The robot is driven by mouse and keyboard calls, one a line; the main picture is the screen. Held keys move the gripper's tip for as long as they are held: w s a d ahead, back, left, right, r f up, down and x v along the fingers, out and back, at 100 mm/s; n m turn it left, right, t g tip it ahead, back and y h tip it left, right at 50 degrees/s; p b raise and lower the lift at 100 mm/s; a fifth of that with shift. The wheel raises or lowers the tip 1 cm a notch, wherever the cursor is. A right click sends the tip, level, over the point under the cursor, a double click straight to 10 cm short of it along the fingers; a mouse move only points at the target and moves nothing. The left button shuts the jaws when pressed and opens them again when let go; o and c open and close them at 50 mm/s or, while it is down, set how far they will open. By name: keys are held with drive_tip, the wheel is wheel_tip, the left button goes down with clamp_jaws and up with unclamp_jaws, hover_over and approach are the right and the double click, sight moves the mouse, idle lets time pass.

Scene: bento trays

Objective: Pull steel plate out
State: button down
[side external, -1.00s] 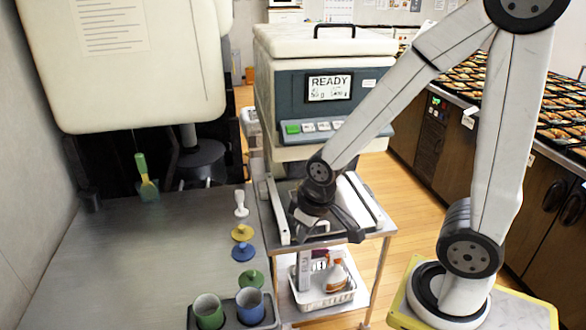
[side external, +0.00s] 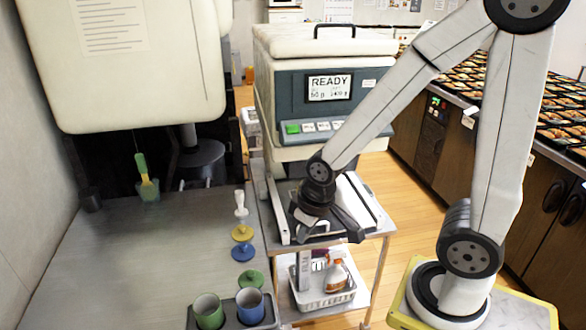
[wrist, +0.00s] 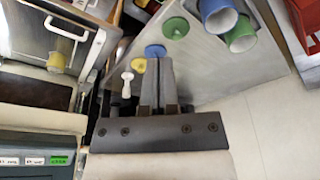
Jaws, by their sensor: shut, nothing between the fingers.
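My gripper (side external: 354,234) is shut and empty, low over the front of the metal cart below the machine. In the wrist view its two fingers (wrist: 156,62) lie together. A flat grey steel surface, which looks like the steel plate (wrist: 30,38), lies between white rails at the upper left of the wrist view. A white bar handle (wrist: 66,31) stands at its edge, apart from my fingers. In the side view my wrist and gripper hide much of the plate area between the rails (side external: 274,212).
The machine (side external: 325,115) with a READY screen stands behind. A steel table (side external: 130,265) to the left carries stampers and a holder with green and blue cups (side external: 209,311). A white basket (side external: 312,300) with a spray bottle (side external: 336,274) sits on the cart's lower shelf.

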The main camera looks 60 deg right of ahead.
drive_tip(key=c, duration=0.8)
unclamp_jaws()
drive_tip(key=shift+o, duration=0.9)
drive_tip(key=shift+w+d, duration=0.2)
drive_tip(key=shift+w, duration=0.05)
drive_tip(key=w+d+f+n+h, duration=0.1)
drive_tip(key=w+d+f+n, duration=0.45)
drive_tip(key=w+d, duration=0.5)
drive_tip(key=d+f+n, duration=0.1)
drive_tip(key=d+f, duration=0.3)
drive_tip(key=d, duration=0.4)
drive_tip(key=d+f+n+g, duration=0.1)
drive_tip(key=d+f+n, duration=0.1)
drive_tip(key=d+f, duration=0.3)
drive_tip(key=d, duration=0.3)
drive_tip(key=shift+f+h, duration=0.3)
drive_tip(key=shift+n, duration=0.25)
drive_tip(key=shift+w+d+f, duration=0.15)
drive_tip(key=shift+w+f, duration=0.05)
drive_tip(key=shift+f, duration=1.05)
drive_tip(key=shift+w+d+f, duration=0.15)
drive_tip(key=shift+w+f, duration=0.05)
drive_tip(key=shift+f, duration=1.1)
drive_tip(key=shift+w+d+f, duration=0.15)
drive_tip(key=shift+w+f, duration=0.05)
drive_tip(key=shift+f, duration=1.05)
